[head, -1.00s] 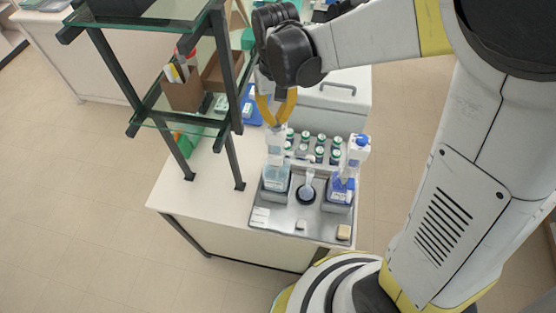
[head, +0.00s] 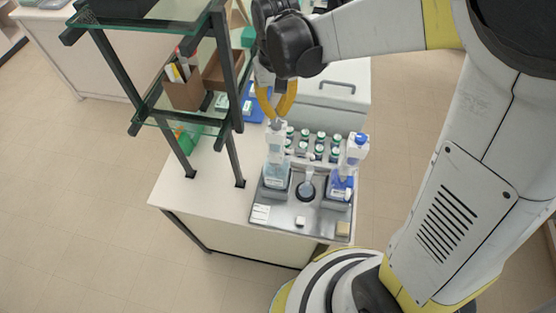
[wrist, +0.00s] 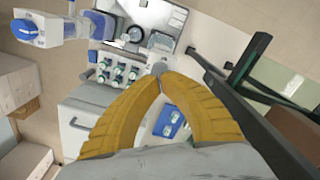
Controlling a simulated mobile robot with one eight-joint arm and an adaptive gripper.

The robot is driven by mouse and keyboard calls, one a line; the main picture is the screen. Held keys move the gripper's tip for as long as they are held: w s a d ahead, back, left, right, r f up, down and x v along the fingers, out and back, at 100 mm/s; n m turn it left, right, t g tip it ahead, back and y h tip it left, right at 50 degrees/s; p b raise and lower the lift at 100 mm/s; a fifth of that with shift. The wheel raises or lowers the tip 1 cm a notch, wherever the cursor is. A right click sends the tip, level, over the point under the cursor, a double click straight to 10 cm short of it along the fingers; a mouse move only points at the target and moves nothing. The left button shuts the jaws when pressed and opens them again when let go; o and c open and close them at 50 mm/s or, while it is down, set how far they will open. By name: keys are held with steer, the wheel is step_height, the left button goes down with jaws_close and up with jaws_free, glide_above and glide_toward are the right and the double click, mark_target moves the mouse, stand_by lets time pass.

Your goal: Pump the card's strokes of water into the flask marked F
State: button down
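A clear bottle with pale blue liquid and a pump top (head: 276,178) stands at the left of the grey tray (head: 281,217). A small flask (head: 308,177) stands in a dark round well right of it; any letter on it is too small to read. A white card (head: 260,214) lies at the tray's front left; its writing is unreadable. My gripper (head: 275,119) points down just over the left bottle's pump top. Its yellow fingertips (wrist: 160,79) meet in the wrist view, with a grey knob (wrist: 160,68) right at them. I cannot tell whether they touch it.
A bottle of deep blue liquid (head: 341,185) stands at the tray's right. Several green-capped vials (head: 320,150) stand behind. A small white block (head: 300,221) and a beige block (head: 343,229) lie at the front. A dark-framed glass shelf (head: 232,100) rises close left of my gripper.

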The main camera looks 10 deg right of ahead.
mark_target(276, 123)
steer(key=shift+f, duration=0.1)
steer(key=shift+f+b, duration=2.5)
steer(key=shift+f, duration=0.4)
steer(key=shift+r+p, duration=1.75)
steer(key=shift+r, duration=1.3)
steer(key=shift+r+p, duration=1.7)
steer(key=shift+r, duration=0.85)
steer(key=shift+f, duration=0.1)
